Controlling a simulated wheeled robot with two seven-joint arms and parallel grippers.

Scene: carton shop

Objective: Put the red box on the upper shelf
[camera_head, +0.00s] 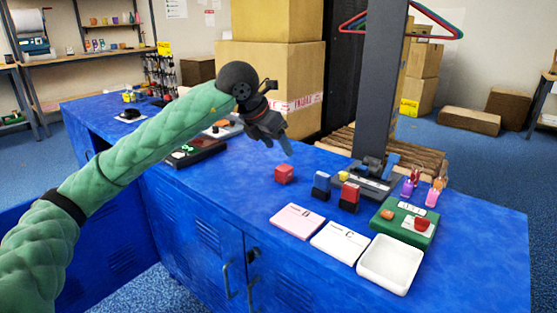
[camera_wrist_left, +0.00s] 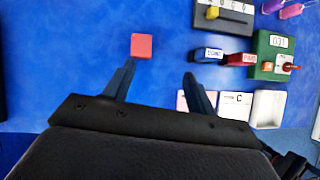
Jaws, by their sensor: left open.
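A small red box (camera_head: 284,174) sits on the blue bench top, apart from the other things. It also shows in the left wrist view (camera_wrist_left: 141,46), just beyond one fingertip. My left gripper (camera_head: 279,144) is open and empty, above and behind the red box in the head view. Its two dark fingers show apart in the left wrist view (camera_wrist_left: 159,71). A second red block (camera_head: 350,191), with a label, stands beside a blue block (camera_head: 321,181). A wall shelf (camera_head: 115,48) stands far off at the back left; I cannot tell if it is the task's upper shelf. My right gripper is out of view.
A pink card (camera_head: 297,221), a white card (camera_head: 339,242) and a white tray (camera_head: 391,263) lie along the front. A green device (camera_head: 405,221) and a dark upright post (camera_head: 381,80) stand to the right. Large cartons (camera_head: 262,82) rise behind the bench. Blue bench surface around the red box is clear.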

